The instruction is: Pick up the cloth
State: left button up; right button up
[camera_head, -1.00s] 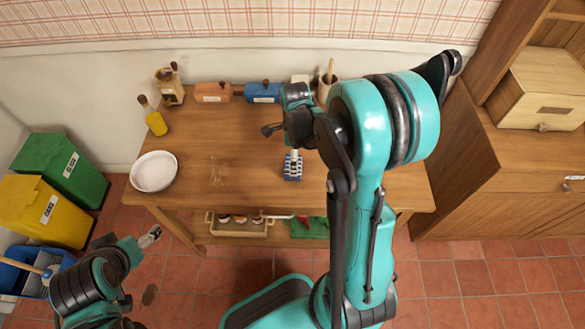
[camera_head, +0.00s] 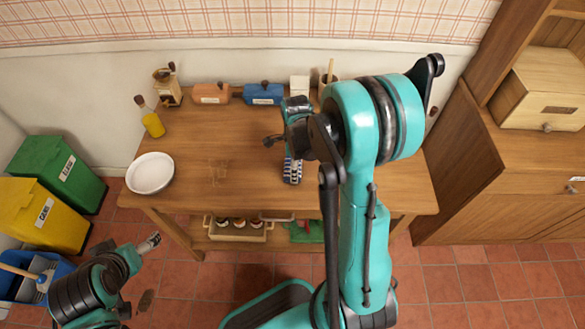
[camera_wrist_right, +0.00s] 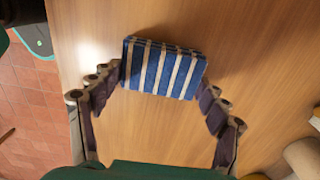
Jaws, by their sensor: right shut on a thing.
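The cloth (camera_head: 292,175) is a folded blue-and-white striped bundle at the front middle of the wooden table (camera_head: 235,190). In the right wrist view the cloth (camera_wrist_right: 163,68) sits between the fingertips of my right gripper (camera_wrist_right: 163,80), which is shut on it. From the head view the right wrist hides the far part of the cloth, and I cannot tell whether it is clear of the table. My left gripper (camera_head: 150,241) is away from the table at the lower left, low over the floor; whether its fingers are open is too small to tell.
A white bowl (camera_head: 150,172) stands at the table's left edge. The table's left middle is clear, with a faint stain (camera_head: 217,170).

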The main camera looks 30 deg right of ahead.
notch_tip(320, 180, up, 4)
jog(key=shift+r+p, duration=0.25)
jog(key=shift+p, duration=1)
jog(key=s+d+r+p, duration=0.3)
jog(key=s+d+r, duration=0.3)
jog(key=d, duration=0.3)
jog(key=shift+s+d+r+p, duration=0.2)
jog(key=shift+s+d+p, duration=0.1)
jog(key=shift+s, duration=0.1)
jog(key=o, duration=0.5)
jog(key=shift+c, duration=0.2)
jog(key=c, duration=0.4)
jog(key=shift+o, duration=0.2)
